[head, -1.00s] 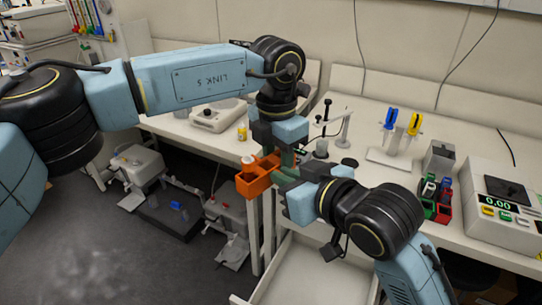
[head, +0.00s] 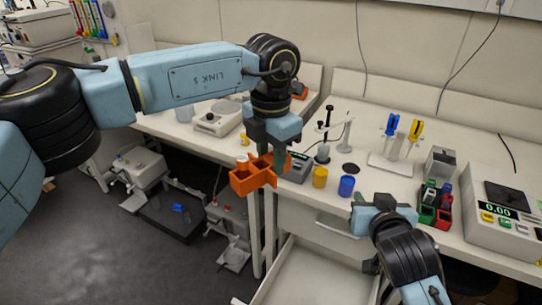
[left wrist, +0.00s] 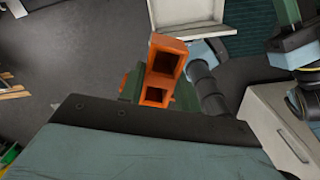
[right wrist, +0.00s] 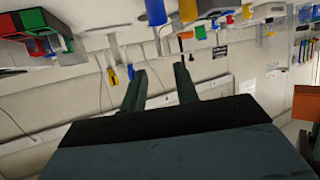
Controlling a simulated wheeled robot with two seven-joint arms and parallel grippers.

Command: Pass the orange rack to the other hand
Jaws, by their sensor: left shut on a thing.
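The orange rack (head: 255,177) is held in the air at the table's front edge, left of the open drawer. My left gripper (head: 271,158) comes down from above and is shut on it. In the left wrist view the rack (left wrist: 167,62) shows square openings beyond my gripper, and the fingers are partly hidden. My right gripper (head: 370,203) is apart from the rack, to its right and lower in the head view. Its two fingers (right wrist: 160,88) stand apart with nothing between them in the right wrist view. An orange block, probably the rack, shows at that view's right edge.
A yellow cup (head: 320,177) and a blue cup (head: 346,186) stand near the table's front edge. An open drawer (head: 300,280) juts out below.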

